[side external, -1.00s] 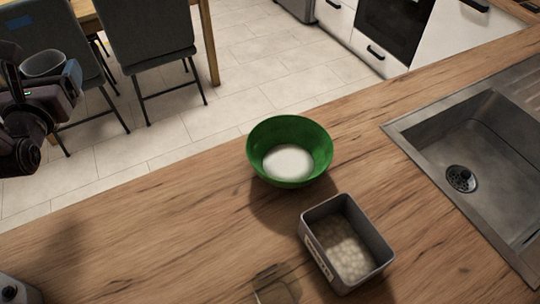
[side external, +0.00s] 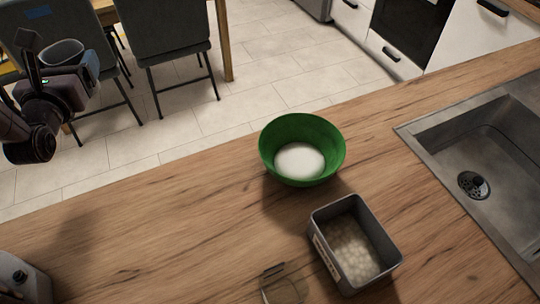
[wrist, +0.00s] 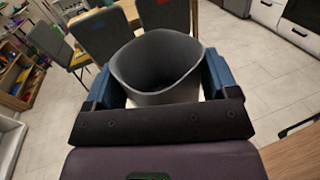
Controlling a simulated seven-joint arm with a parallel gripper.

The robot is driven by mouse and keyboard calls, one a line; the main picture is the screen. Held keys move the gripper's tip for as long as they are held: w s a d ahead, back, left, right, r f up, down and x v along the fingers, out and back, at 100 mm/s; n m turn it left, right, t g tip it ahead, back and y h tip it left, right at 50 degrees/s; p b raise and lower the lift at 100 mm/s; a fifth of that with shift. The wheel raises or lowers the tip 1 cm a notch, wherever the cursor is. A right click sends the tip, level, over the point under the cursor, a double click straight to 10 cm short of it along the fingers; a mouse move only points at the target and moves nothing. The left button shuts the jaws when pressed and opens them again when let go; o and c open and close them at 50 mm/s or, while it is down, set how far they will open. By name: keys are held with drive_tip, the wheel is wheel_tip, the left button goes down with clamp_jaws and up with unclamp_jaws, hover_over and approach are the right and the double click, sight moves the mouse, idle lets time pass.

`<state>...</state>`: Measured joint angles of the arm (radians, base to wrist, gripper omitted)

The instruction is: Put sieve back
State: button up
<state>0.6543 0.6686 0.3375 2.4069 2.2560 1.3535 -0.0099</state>
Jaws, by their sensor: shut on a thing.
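My gripper (side external: 84,66) is at the far left of the side view, raised off the counter's edge. In the wrist view, its blue fingers (wrist: 165,84) are shut on a grey, cup-shaped vessel (wrist: 160,62). The vessel flares toward its open rim, and its inside looks empty. It also shows small in the side view (side external: 62,53). I cannot tell whether it is the sieve; no mesh is visible. No other sieve shows clearly.
A green bowl (side external: 330,150) with white contents stands on the wooden counter (side external: 190,225). A grey tin (side external: 385,255) of pale round pieces stands in front of it, beside a clear object (side external: 283,287). The sink (side external: 450,130) is right. Chairs stand behind.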

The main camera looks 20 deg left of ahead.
drive_tip(key=s+d+f+m+t+h, duration=0.1)
drive_tip(key=s+d+f+m+h, duration=0.15)
drive_tip(key=d, duration=0.35)
drive_tip(key=s+d+f+m+h, duration=0.1)
drive_tip(key=s+d+h, duration=0.15)
drive_tip(key=d, duration=0.35)
drive_tip(key=s+d+f+m+t+h, duration=0.1)
drive_tip(key=d+f+m+h, duration=0.15)
drive_tip(key=d, duration=0.35)
drive_tip(key=shift+n+h, duration=0.4)
drive_tip(key=shift+h, duration=0.05)
drive_tip(key=w+d+f, duration=0.2)
drive_tip(key=w, duration=0.1)
drive_tip(key=w+d+f, duration=0.2)
drive_tip(key=w+f, duration=0.1)
drive_tip(key=w, duration=0.1)
drive_tip(key=w+d+f, duration=0.2)
drive_tip(key=w+f, duration=0.1)
drive_tip(key=w, duration=0.1)
drive_tip(key=shift+w+d+f, duration=0.2)
drive_tip(key=shift+w+f, duration=0.05)
drive_tip(key=shift+w+d+f, duration=0.1)
drive_tip(key=shift+f, duration=0.8)
drive_tip(key=shift+w+d+f, duration=0.1)
drive_tip(key=shift+f, duration=0.8)
drive_tip(key=shift+f, duration=0.1)
